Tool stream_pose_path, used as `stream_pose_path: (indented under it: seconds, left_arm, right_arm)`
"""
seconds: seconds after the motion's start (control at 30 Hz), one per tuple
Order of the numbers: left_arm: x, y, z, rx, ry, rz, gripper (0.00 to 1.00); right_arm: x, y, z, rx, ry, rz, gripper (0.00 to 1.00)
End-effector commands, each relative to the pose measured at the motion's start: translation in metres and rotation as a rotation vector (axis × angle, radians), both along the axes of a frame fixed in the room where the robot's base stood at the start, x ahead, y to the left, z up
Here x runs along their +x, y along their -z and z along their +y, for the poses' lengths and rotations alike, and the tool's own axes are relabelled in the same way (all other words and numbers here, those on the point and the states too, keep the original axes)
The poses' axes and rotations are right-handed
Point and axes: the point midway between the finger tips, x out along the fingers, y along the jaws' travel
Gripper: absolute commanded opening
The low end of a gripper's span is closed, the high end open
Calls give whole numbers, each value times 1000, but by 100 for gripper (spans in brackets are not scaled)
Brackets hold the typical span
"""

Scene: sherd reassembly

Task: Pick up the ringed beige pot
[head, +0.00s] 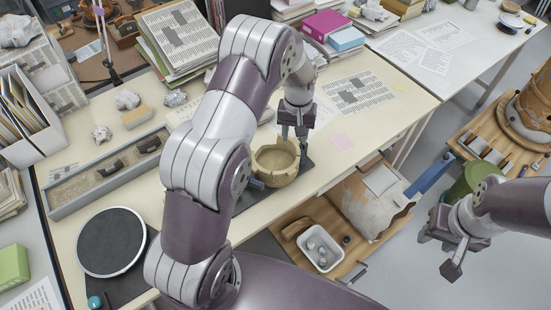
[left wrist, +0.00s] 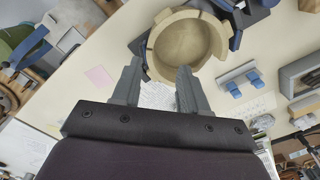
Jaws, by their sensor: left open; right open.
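The ringed beige pot (head: 274,163) stands upright on the table in the head view, open side up, with an uneven, notched rim. It also shows in the left wrist view (left wrist: 157,49), on a dark support with blue pads, just beyond the fingers. My left gripper (head: 294,137) is open and empty, pointing down above the pot's far rim; in the left wrist view one finger overlaps the near rim. Contact cannot be told. My left arm hides part of the table left of the pot. My right gripper (head: 440,252) is open and empty, off the table at the right.
A grey tray (head: 110,178) with dark sherds and a round dark turntable (head: 112,242) lie to the left. Paper stacks (head: 178,40) stand behind. A pink note (head: 341,141) lies right of the pot. A white bin (head: 320,248) sits lower, beyond the table's front edge.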

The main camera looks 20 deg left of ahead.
Motion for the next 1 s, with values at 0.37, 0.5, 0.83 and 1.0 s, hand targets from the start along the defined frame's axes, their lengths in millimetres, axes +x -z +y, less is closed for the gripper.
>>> stream_pose_path:
  seconds: [0.37, 0.5, 0.83, 1.0]
  left_arm:
    - [34, 24, 0, 3, -161, -13, 43]
    - [34, 49, 0, 3, -160, -17, 43]
    - [32, 100, -5, 3, -159, -18, 43]
    - [32, 110, -5, 3, -158, -21, 43]
  right_arm:
    - [0, -14, 0, 0, 0, 0, 43]
    - [0, -19, 0, 0, 0, 0, 43]
    - [0, -41, 0, 0, 0, 0, 43]
    - [0, -41, 0, 0, 0, 1, 43]
